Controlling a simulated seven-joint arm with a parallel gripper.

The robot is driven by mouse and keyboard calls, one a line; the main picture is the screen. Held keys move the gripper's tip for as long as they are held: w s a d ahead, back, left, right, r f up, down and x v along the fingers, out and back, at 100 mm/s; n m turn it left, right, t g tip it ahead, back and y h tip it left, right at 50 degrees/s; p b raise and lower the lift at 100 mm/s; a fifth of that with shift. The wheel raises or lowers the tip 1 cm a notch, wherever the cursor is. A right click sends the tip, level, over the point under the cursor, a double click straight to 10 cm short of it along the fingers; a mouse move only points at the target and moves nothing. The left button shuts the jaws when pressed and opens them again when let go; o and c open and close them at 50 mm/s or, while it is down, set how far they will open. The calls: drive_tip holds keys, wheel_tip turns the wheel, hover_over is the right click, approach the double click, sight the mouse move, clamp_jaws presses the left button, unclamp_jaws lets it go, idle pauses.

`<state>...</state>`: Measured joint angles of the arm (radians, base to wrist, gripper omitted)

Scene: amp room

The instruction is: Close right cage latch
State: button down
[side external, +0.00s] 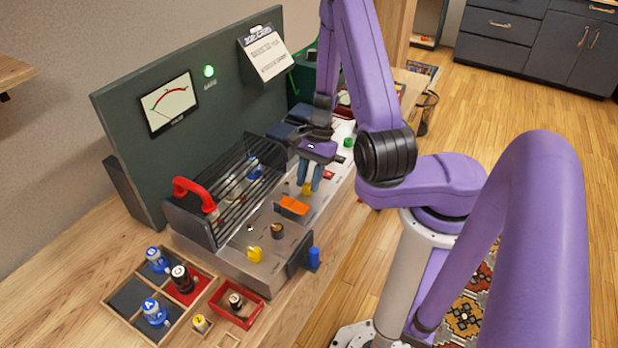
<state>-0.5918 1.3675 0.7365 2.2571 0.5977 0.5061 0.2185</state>
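The wire cage (238,190) with dark bars and a red handle (195,190) stands on the grey metal bench unit in front of the green panel. Two yellow pieces that look like the cage latches are on the unit's front part: a left one (255,254) and a right one (307,189). My gripper (310,184) points down at the right yellow piece, its blue fingers a little apart just above or beside it. I cannot tell whether they touch it. The fingers partly hide the right piece.
An orange block (293,205) and a dark round knob (277,231) sit between the yellow pieces. A wooden tray (122,318) with tubes and a red box (247,318) lie at lower left.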

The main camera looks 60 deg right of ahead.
drive_tip(key=shift+n, duration=0.3)
drive_tip(key=n+g, duration=0.1)
drive_tip(key=n, duration=0.2)
drive_tip(key=n+g, duration=0.1)
drive_tip(key=n, duration=0.2)
drive_tip(key=shift+w+g+h, duration=0.15)
drive_tip(key=shift+g+h, duration=0.15)
drive_tip(key=n+h, duration=0.1)
drive_tip(key=n, duration=0.2)
drive_tip(key=n+g+h, duration=0.1)
drive_tip(key=n, duration=0.2)
drive_tip(key=shift+w+a+n+g, duration=0.1)
drive_tip(key=shift+a+n+g, duration=0.1)
drive_tip(key=shift+n+g, duration=0.1)
drive_tip(key=c, duration=0.9)
unclamp_jaws()
drive_tip(key=shift+o, duration=0.2)
drive_tip(key=v, duration=1.7)
drive_tip(key=shift+r, duration=0.2)
